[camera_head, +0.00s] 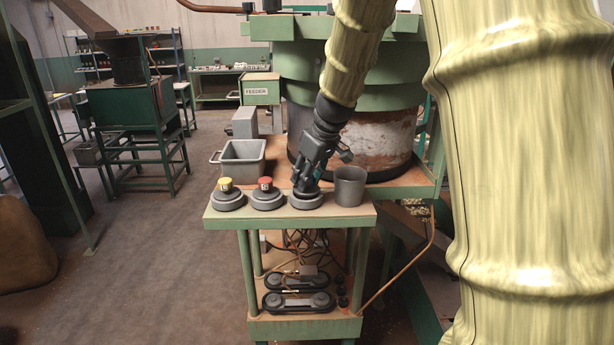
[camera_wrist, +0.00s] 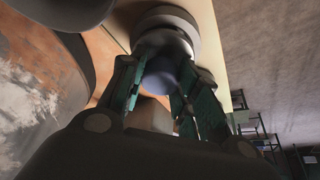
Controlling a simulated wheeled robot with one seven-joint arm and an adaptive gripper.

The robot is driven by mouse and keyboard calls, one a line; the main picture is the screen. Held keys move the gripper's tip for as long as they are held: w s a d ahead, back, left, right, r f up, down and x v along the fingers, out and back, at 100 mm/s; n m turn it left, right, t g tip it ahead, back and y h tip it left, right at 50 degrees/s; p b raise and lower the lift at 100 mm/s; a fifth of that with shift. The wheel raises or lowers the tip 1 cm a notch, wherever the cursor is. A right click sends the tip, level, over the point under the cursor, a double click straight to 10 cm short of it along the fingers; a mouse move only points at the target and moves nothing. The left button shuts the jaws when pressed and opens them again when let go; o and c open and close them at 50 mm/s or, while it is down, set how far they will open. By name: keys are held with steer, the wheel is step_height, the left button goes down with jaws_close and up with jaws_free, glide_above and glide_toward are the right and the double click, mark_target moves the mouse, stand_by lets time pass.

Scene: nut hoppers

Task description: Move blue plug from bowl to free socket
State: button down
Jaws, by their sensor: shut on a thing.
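My gripper (camera_head: 304,186) points down over the right-hand grey round socket (camera_head: 306,201) on the green-edged stand. In the wrist view my gripper (camera_wrist: 162,85) has its fingers on both sides of the blue plug (camera_wrist: 161,77) and is shut on it. The socket also shows in the wrist view (camera_wrist: 168,20), directly beyond the plug. I cannot tell whether the plug is seated in it. The fingers hide the plug in the head view. The grey bowl (camera_head: 349,188) stands just right of this socket; its inside is hidden.
Two other sockets to the left hold a yellow plug (camera_head: 225,184) and a red plug (camera_head: 265,184). A grey bin (camera_head: 240,163) stands behind them. The large round feeder drum (camera_head: 375,140) is close behind my gripper. The stand's front edge is clear.

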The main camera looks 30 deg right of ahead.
mark_target(313, 190)
steer(key=shift+f+b, duration=0.3)
steer(key=shift+f, duration=0.25)
steer(key=c, duration=1.3)
jaws_free()
steer(key=shift+p+v, duration=1.6)
steer(key=shift+v, duration=3.95)
steer(key=shift+s+f, duration=0.1)
steer(key=shift+s, duration=0.05)
